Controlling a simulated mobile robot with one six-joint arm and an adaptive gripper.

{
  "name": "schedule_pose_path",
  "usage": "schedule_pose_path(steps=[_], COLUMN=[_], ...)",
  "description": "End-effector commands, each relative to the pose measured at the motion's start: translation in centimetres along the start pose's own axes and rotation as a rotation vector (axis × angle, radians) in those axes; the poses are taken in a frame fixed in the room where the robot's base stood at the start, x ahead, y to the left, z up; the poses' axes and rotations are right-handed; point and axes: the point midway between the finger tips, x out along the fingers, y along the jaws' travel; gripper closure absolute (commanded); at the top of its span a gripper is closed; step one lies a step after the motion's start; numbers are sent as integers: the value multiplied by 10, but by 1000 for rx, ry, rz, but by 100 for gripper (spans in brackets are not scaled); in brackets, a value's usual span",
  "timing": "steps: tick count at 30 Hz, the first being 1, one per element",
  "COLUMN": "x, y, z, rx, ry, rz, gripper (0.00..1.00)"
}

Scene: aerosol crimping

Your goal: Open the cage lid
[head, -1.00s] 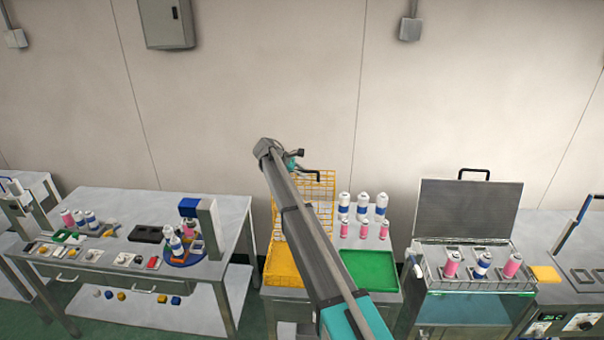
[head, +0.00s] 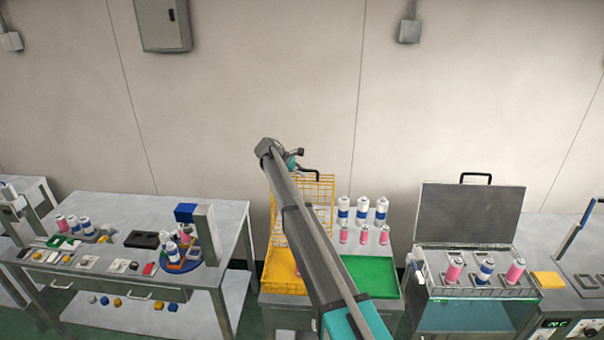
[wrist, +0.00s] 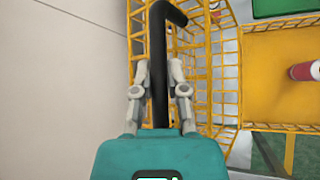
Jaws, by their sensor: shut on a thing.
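The yellow wire cage (head: 284,280) stands on the middle stand, left of a green tray. Its wire lid (head: 318,192) stands raised, roughly upright, at the back of the cage. My gripper (head: 297,166) is at the lid's top edge, by the black handle (head: 310,172). In the wrist view, my gripper (wrist: 161,78) is shut on the black handle (wrist: 158,50), with one finger on each side of the bar. The lid's yellow mesh (wrist: 198,60) lies behind it. My arm hides part of the cage and lid in the head view.
A red can (wrist: 304,71) is on the yellow cage floor (wrist: 270,45). Several white and pink cans stand behind the green tray (head: 371,276). A bath with a raised grey lid (head: 470,212) stands at right, a workbench (head: 140,208) at left. The wall is behind.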

Motion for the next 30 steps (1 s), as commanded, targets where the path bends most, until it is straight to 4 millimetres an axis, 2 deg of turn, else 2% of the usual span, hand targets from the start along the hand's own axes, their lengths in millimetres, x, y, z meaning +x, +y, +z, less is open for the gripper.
schedule_pose_path(steps=[5, 6, 12, 23, 30], x=[0, 0, 0, -1, -5], y=[1, 1, 0, 0, -9], z=[0, 1, 0, 1, 6], rx=[0, 0, 0, 0, -1], ry=[-2, -2, -2, -1, -1], rz=[2, 3, 2, 1, 0], gripper=[100, 80, 46, 46, 46])
